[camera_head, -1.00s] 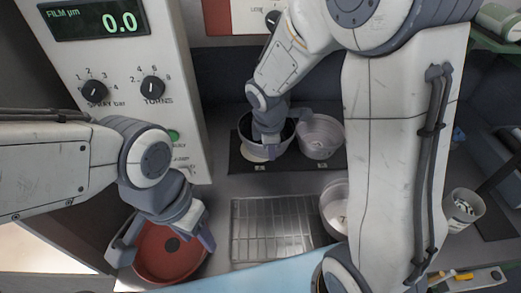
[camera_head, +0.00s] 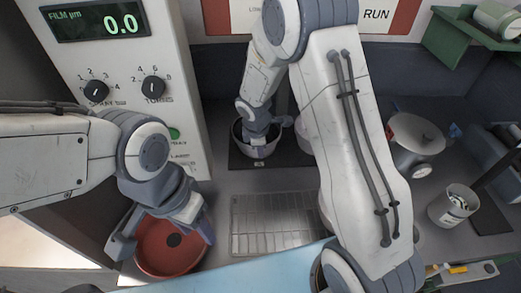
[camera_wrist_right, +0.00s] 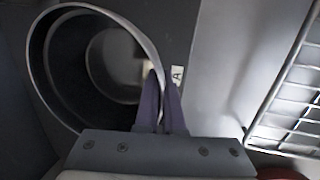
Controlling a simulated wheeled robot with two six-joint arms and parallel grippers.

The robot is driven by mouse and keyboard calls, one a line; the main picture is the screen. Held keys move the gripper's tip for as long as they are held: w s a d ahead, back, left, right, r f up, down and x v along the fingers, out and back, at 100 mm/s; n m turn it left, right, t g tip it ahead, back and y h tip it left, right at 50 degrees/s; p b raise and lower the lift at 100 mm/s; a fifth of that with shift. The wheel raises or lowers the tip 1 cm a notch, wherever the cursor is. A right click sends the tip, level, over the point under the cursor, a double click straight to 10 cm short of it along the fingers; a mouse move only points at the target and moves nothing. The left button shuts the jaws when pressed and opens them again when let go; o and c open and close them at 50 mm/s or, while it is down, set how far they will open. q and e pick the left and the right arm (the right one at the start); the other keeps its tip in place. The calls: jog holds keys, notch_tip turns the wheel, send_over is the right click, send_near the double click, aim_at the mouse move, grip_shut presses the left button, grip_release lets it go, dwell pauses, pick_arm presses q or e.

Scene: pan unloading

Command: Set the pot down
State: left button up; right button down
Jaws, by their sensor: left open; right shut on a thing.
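The grey pot (camera_head: 238,135) is at the left end of the dark mat (camera_head: 240,162), just behind a small white label. My right gripper (camera_head: 262,150) is shut on the pot's near right wall. In the right wrist view, the pot's round rim (camera_wrist_right: 34,62) fills the left side and the closed fingers (camera_wrist_right: 160,108) meet its wall, beside a label reading A (camera_wrist_right: 177,75). Whether the pot's base touches the mat is not clear. My left gripper (camera_head: 163,238) is open and empty above a red pan (camera_head: 155,262).
A second pot (camera_head: 304,138) stands right of the held one, mostly behind my right arm. A wire rack (camera_head: 275,225) lies in front. A lidded pot (camera_head: 415,135) and a cup (camera_head: 452,205) stand at right. The control panel (camera_head: 150,55) rises at left.

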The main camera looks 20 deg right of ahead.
jog(key=shift+f, duration=0.1)
jog(key=c, duration=1.5)
grip_release()
jog(key=shift+f, duration=0.1)
jog(key=o, duration=0.5)
jog(key=shift+c, duration=0.2)
jog(key=shift+r, duration=0.2)
jog(key=v, duration=1.2)
jog(key=s+a+r+m, duration=0.1)
jog(key=s+a+m, duration=0.1)
jog(key=s, duration=0.6)
jog(key=s+a+r+m+g+y, duration=0.1)
jog(key=s+a+r+m, duration=0.1)
jog(key=s, duration=0.7)
jog(key=s+a+r+m+g+y, duration=0.1)
jog(key=s+a+m, duration=0.3)
jog(key=s, duration=0.5)
jog(key=shift+r, duration=0.3)
